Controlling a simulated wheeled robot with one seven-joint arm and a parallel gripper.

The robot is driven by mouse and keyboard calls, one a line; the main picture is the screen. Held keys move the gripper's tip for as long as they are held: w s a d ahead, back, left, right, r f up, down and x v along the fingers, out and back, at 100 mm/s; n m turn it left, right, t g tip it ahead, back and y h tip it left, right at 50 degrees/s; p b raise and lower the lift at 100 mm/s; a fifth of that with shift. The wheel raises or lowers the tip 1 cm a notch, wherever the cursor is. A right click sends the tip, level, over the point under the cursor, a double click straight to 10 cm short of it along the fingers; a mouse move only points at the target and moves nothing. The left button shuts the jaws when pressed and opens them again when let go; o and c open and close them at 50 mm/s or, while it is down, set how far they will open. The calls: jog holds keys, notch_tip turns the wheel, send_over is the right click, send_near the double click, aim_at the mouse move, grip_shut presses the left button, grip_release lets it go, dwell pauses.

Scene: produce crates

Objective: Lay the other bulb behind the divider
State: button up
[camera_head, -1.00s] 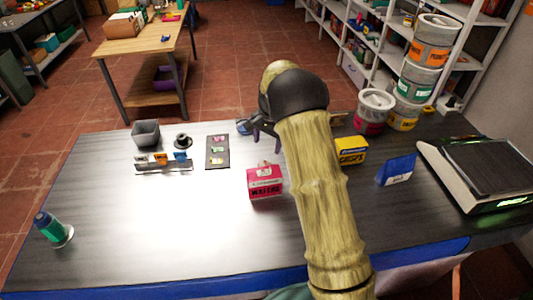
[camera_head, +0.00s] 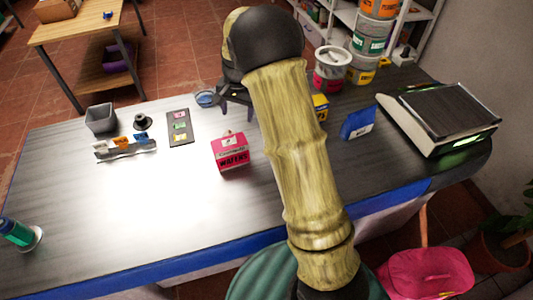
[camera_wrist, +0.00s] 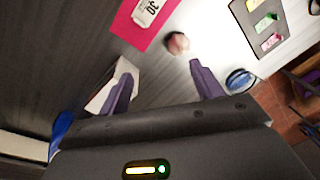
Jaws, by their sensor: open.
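A small pale pinkish round thing (camera_wrist: 178,42), perhaps a bulb, lies on the table beside the pink wafers box (camera_wrist: 145,20) in the wrist view. In the head view the box (camera_head: 231,158) stands mid-table, and a small pale thing (camera_head: 228,133) shows at its back edge. I cannot make out anything that is clearly a divider. My gripper (camera_wrist: 165,88) is open and empty, its purple fingers apart; the round thing lies just ahead of the right finger. In the head view my gripper (camera_head: 237,105) is behind the box near the table's far edge, partly hidden by my arm.
A blue bowl (camera_head: 205,98) sits at the far edge, left of my gripper. A yellow box (camera_head: 320,107), blue packet (camera_head: 358,122) and scale (camera_head: 440,115) stand to the right. A dark tray (camera_head: 180,128) with small cards lies left.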

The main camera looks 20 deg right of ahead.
jog(key=s+d+r+n, duration=0.1)
jog(key=s+n, duration=0.2)
jog(key=s, duration=1)
jog(key=s+d+r+n+t, duration=0.1)
jog(key=s+n, duration=0.3)
jog(key=s, duration=0.9)
jog(key=shift+d+r+t+h, duration=0.3)
jog(key=shift+d+r, duration=0.15)
jog(key=shift+d, duration=0.2)
